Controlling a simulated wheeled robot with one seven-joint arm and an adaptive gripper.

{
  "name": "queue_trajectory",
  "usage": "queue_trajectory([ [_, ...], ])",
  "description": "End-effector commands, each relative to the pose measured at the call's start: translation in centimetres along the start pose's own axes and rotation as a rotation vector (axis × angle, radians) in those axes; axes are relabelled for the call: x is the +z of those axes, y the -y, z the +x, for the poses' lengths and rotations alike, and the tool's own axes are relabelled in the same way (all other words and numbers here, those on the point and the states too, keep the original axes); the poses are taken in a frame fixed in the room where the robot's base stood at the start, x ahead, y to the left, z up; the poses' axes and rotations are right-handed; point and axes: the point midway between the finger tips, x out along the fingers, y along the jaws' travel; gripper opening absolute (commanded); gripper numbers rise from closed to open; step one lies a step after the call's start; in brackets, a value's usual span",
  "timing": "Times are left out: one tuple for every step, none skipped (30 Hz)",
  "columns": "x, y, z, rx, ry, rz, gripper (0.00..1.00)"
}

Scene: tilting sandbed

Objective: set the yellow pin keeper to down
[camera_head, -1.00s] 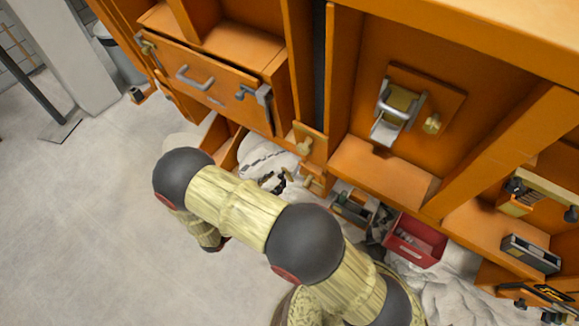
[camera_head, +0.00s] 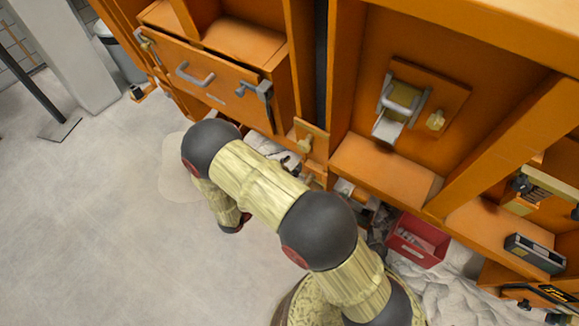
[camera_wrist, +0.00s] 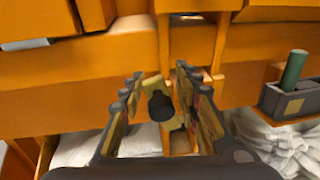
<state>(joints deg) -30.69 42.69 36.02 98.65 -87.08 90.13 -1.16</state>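A yellow pin keeper with a dark round knob (camera_wrist: 160,104) shows in the wrist view, in front of an orange upright. What looks like the same small yellow piece (camera_head: 304,146) sits on an orange plate near the middle of the head view. My gripper (camera_wrist: 158,76) is open, with one finger on either side of the keeper in the picture. Whether the fingers touch it, I cannot tell. The head view does not show my gripper clearly, as my arm is in front.
A drawer (camera_head: 205,82) with a grey handle is left of the plate. A red bin (camera_head: 416,241) lies below. In the wrist view, a dark box (camera_wrist: 289,101) holds a green cylinder at right.

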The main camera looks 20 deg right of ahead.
Motion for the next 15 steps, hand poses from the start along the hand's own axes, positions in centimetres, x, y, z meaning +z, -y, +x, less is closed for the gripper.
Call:
queue_trajectory([
  [0.0,-0.01,-0.01,0.0,0.0,0.0,0.28],
  [0.0,-0.01,-0.01,0.0,0.0,0.0,0.27],
  [0.0,-0.01,-0.02,0.0,0.0,0.0,0.24],
  [0.0,-0.01,-0.02,0.0,0.0,0.0,0.23],
  [0.0,-0.01,-0.02,0.0,0.0,0.0,0.21],
  [0.0,-0.01,-0.02,0.0,0.0,0.0,0.19],
  [0.0,-0.01,-0.02,0.0,0.0,0.0,0.17],
  [0.0,-0.02,-0.02,0.0,0.0,0.0,0.15],
  [0.0,-0.02,-0.03,0.0,0.0,0.0,0.13],
  [0.0,-0.03,-0.03,0.0,0.0,0.0,0.11],
  [0.0,-0.03,-0.03,0.0,0.0,0.001,0.1],
  [0.0,-0.04,-0.03,0.001,0.0,0.001,0.07],
  [0.0,-0.05,-0.03,0.001,0.0,0.001,0.06],
  [0.0,-0.06,-0.03,0.001,0.0,0.001,0.04],
  [0.01,-0.07,-0.04,0.001,0.0,0.001,0.02],
])
